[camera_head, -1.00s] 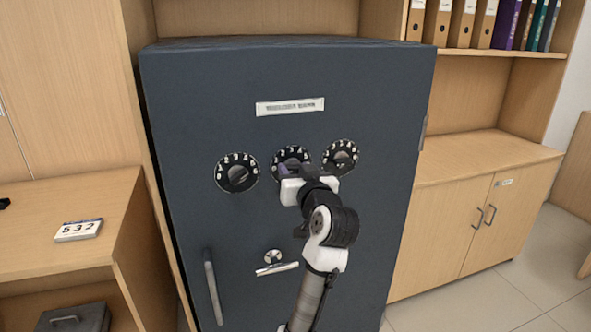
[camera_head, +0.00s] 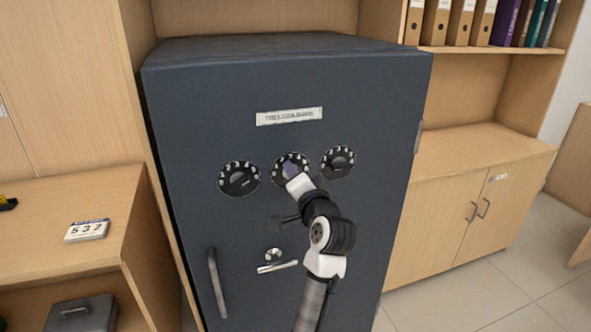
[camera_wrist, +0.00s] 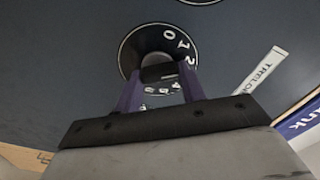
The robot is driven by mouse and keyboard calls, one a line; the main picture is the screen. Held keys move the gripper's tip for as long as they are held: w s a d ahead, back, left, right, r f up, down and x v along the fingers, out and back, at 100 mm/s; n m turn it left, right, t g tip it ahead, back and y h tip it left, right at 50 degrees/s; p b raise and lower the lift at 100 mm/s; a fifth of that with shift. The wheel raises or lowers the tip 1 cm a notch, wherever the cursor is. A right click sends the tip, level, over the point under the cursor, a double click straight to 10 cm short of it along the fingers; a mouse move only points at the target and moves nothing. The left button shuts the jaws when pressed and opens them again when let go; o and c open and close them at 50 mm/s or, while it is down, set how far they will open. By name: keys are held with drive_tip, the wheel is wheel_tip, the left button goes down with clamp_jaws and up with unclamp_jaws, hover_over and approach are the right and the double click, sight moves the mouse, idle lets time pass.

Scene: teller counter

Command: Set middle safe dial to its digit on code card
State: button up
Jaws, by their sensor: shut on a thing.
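The dark blue safe (camera_head: 350,100) stands in the middle of the head view with three black dials in a row. The middle dial (camera_head: 283,160) is partly covered by my gripper (camera_head: 291,172). In the wrist view, the purple fingers of my gripper (camera_wrist: 160,80) are shut on the knob of the middle dial (camera_wrist: 128,55). Digits 0, 1 and 2 show on its rim; other digits are partly hidden by the fingers. The code card (camera_head: 87,231) lies on the left counter and reads 532. The left dial (camera_head: 239,178) and right dial (camera_head: 338,161) are uncovered.
The safe has a long vertical handle (camera_head: 217,283) at lower left and a small lever handle (camera_head: 277,267) below the dials. Wooden cabinets (camera_head: 470,215) stand at right. A grey box (camera_head: 78,314) sits under the left counter.

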drive_tip(key=shift+m+p, duration=1.85)
drive_tip(key=shift+m, duration=1.15)
drive_tip(key=shift+f, duration=0.15)
drive_tip(key=o, duration=1)
drive_tip(key=shift+d, duration=0.1)
drive_tip(key=b+v, duration=0.2)
drive_tip(key=v, duration=1.1)
drive_tip(key=shift+s+d, duration=0.1)
drive_tip(key=shift+s, duration=0.25)
